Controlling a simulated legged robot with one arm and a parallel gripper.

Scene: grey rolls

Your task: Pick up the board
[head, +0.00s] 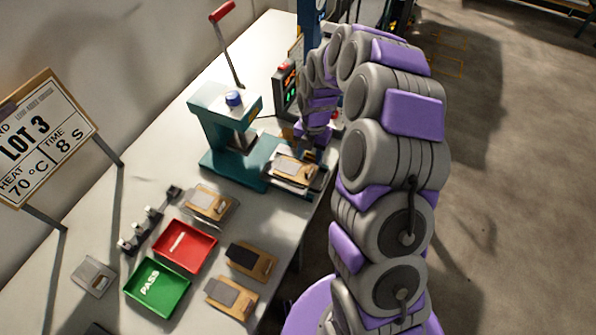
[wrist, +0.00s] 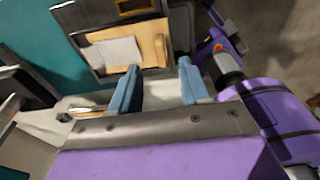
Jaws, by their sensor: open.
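A tan board with a pale grey pad (head: 296,168) lies on the metal plate at the front of the teal press (head: 220,125). In the wrist view the board (wrist: 150,50) is just beyond the fingertips, on a dark metal plate. My gripper (wrist: 158,68) has two blue fingers, apart, with nothing between them. The left finger is close to the board's near edge; I cannot tell whether it touches. In the head view my gripper is over the plate's back side, partly hidden by my own arm.
Similar boards lie on the table: one behind the red tray (head: 185,246), two near the front edge (head: 251,260). A green PASS tray (head: 157,288) stands beside the red one. A lot sign (head: 40,135) stands at left. A red-handled lever (head: 228,45) rises behind.

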